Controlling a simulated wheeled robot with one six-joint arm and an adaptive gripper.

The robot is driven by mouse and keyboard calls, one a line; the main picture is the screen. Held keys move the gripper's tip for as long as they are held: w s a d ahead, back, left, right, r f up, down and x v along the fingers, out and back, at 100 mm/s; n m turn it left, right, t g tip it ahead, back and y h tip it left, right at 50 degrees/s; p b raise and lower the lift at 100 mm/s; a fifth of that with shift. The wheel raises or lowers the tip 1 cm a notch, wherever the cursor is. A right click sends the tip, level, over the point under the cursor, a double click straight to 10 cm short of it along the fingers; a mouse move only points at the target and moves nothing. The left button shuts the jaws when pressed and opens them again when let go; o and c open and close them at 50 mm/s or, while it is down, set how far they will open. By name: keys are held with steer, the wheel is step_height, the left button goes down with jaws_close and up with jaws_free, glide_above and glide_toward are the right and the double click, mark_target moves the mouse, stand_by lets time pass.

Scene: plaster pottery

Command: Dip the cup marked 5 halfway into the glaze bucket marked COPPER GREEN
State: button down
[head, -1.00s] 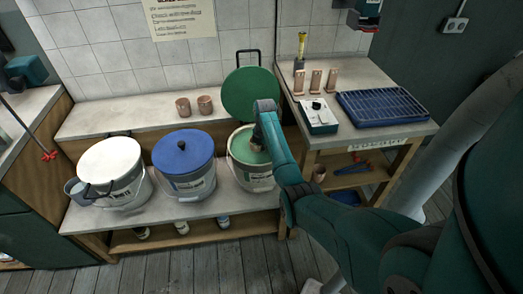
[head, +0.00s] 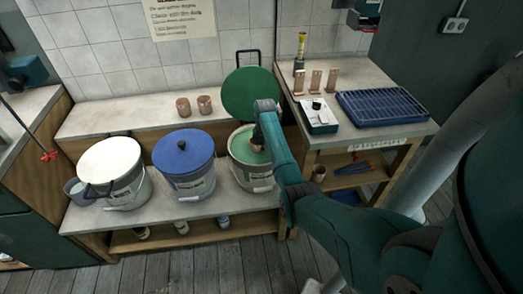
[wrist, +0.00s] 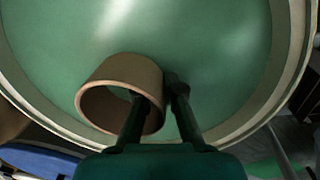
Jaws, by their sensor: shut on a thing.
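The bucket with green glaze (head: 237,172) stands at the right end of the low bench, its top open; its label is too small to read. In the wrist view its pale rim (wrist: 283,60) surrounds the smooth green glaze (wrist: 215,45). My gripper (wrist: 160,95) is over the bucket opening, shut on the wall of a brown clay cup (wrist: 105,72), one finger inside and one outside. The cup is tilted in the picture, its open mouth towards the camera. I cannot tell whether its far end touches the glaze. No number shows on it.
A blue-lidded bucket (head: 185,165) and a white-lidded bucket (head: 112,170) stand to the left. A green lid (head: 252,93) leans behind. Two cups (head: 194,106) sit on the back ledge. The right table holds upright tiles (head: 315,80), a scale (head: 319,118) and a blue tray (head: 385,107).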

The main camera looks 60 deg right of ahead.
stand_by(0.5)
steer(key=shift+r, duration=3.5)
step_height(320, 180, up, 8)
